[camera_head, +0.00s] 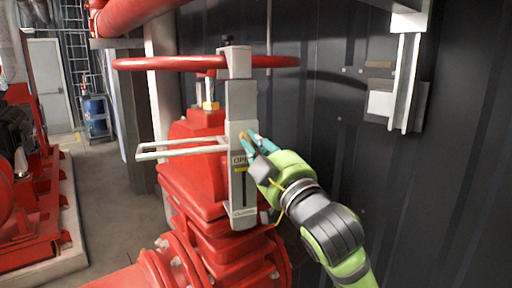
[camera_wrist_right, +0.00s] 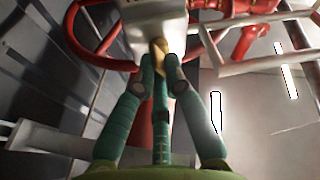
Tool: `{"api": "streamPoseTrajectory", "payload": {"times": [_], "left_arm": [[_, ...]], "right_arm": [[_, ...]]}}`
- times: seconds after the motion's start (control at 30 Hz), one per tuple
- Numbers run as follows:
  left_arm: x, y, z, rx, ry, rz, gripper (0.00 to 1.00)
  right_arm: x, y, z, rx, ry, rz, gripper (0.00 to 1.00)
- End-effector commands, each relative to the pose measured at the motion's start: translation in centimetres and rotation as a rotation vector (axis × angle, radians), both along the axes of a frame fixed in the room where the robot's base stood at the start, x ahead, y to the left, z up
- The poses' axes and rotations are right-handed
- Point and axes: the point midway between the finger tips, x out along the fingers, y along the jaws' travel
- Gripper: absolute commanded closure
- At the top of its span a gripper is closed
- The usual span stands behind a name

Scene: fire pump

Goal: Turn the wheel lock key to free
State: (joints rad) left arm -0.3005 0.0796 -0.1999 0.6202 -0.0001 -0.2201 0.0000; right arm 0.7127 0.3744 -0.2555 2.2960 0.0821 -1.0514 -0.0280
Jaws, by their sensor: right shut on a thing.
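The lock (camera_head: 240,170) is a tall grey box clamped over the red wheel (camera_head: 145,64), with a pale bar handle (camera_head: 180,149) sticking out to the left. A label with partly covered letters and a yellow mark sits on its front. My right gripper (camera_head: 252,141) is at the upper right of that label, shut on a small brass-coloured key (camera_wrist_right: 158,48) at the lock. In the right wrist view the teal fingers (camera_wrist_right: 160,78) close around the key below the grey housing (camera_wrist_right: 155,22). How far the key is turned cannot be told. My left gripper is not in view.
The red valve body (camera_head: 190,175) and flanged pipes stand below and left of the lock. A dark ribbed wall (camera_head: 330,110) with a grey bracket (camera_head: 405,80) is close on the right. Open floor (camera_head: 110,180) lies to the left, before red machinery.

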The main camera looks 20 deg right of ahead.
Motion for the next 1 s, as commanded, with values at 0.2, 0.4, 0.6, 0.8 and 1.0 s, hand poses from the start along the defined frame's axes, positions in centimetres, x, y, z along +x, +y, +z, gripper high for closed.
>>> {"api": "streamPoseTrajectory", "payload": {"times": [0.2,0.4,0.6,0.8,1.0], "left_arm": [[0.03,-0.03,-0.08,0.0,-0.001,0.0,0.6],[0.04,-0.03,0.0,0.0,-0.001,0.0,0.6],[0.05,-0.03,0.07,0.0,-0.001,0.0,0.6],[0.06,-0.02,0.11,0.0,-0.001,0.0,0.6],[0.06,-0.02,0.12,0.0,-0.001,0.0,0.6]], "right_arm": [[-0.01,0.14,-0.1,0.195,0.007,0.001,1.0],[-0.01,0.22,-0.11,0.332,0.012,0.001,1.0],[-0.01,0.19,-0.13,0.421,0.014,-0.002,1.0],[-0.02,0.21,-0.11,0.465,0.014,-0.002,1.0],[-0.02,0.2,-0.08,0.476,0.013,-0.002,1.0]]}}
